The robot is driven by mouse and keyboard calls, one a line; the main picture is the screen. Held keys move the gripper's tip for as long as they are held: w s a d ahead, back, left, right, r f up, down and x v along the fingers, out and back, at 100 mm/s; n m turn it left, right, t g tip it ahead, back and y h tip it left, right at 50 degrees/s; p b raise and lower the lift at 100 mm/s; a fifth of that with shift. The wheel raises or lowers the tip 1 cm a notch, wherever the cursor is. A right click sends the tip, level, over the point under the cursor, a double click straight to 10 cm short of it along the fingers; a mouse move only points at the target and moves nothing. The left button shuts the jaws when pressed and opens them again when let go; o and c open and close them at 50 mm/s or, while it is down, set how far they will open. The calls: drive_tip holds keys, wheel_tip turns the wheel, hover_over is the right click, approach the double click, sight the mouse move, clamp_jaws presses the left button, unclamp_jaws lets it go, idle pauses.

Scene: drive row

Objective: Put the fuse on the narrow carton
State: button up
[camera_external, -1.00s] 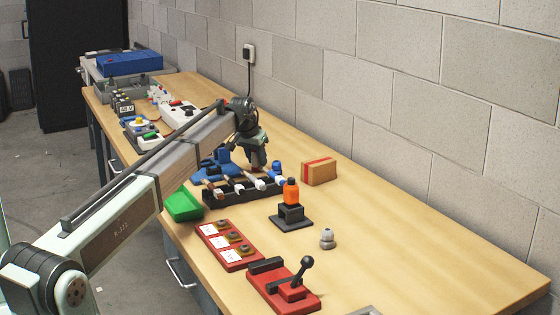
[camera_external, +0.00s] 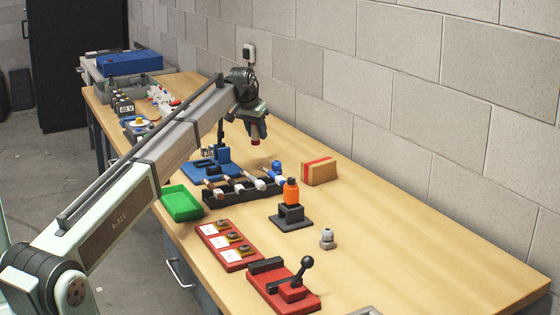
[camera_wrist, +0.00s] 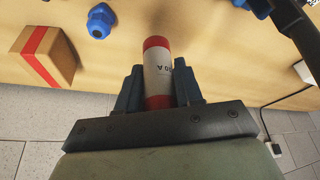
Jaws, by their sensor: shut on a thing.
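In the external view my gripper (camera_external: 256,132) is held in the air above the far side of the bench, and the fuse's red end (camera_external: 255,142) shows below the fingers. The carton (camera_external: 319,172), brown with a red stripe, stands on the bench to the right of and below my gripper in the picture. It also shows at the left of the wrist view (camera_wrist: 65,62), apart from the fuse.
A black rack (camera_external: 238,194) with several fuse-like cylinders and a blue fixture (camera_external: 204,172) lie left of the carton. A blue knob-like part (camera_external: 276,168) is beside the carton. Bench right of the carton is clear.

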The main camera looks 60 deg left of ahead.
drive_tip(key=w+d+r+m, duration=0.2)
drive_tip(key=w+d+r, duration=0.2)
drive_tip(key=w+d, duration=0.7)
wheel_tip(320, 180, up, 4)
hover_over(322, 158)
drive_tip(key=d, duration=0.2)
drive_tip(key=shift+s+a+f+n, duration=0.2)
drive_tip(key=shift+f+n, duration=0.25)
drive_tip(key=shift+f, duration=1.3)
drive_tip(key=shift+s+a+f+n, duration=0.1)
drive_tip(key=shift+s+f+n, duration=0.25)
drive_tip(key=shift+f, duration=1.35)
drive_tip(key=shift+s+a+f+n, duration=0.2)
drive_tip(key=shift+f+n, duration=0.3)
drive_tip(key=shift+f, duration=1.25)
drive_tip(key=shift+f, duration=0.15)
drive_tip(key=o, duration=1.1)
drive_tip(key=v, duration=1.2)
drive_tip(key=shift+w+d, duration=0.1)
drive_tip(key=shift+d, duration=0.05)
